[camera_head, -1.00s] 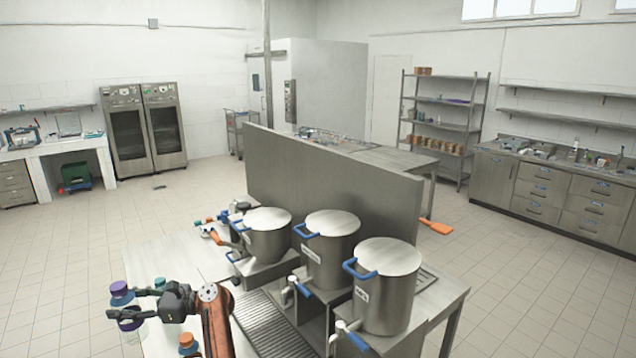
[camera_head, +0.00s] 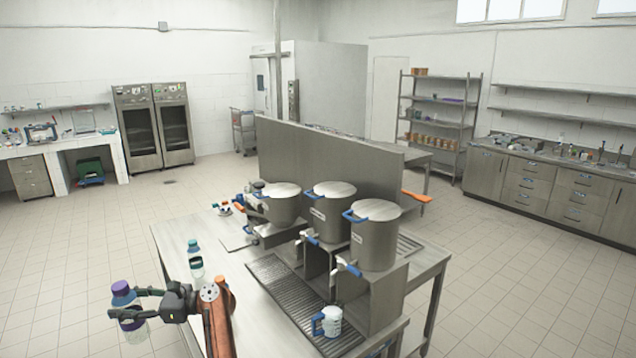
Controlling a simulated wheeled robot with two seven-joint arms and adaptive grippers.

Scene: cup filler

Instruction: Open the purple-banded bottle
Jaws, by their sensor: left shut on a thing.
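The purple-banded bottle (camera_head: 135,330) is clear, with a purple cap (camera_head: 121,287). It stands nearly upright in my left gripper (camera_head: 118,303), which is shut around its upper part. The fingers hide much of its neck. In the picture the bottle lies left of the table's left edge, over the floor. The cap is on the bottle. My right gripper is not in view.
A bottle with a teal cap (camera_head: 194,262) stands on the table (camera_head: 176,240) behind my left arm. A white and blue mug (camera_head: 328,321) stands on the grated tray (camera_head: 290,300). Several lidded steel pots (camera_head: 376,240) stand farther right.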

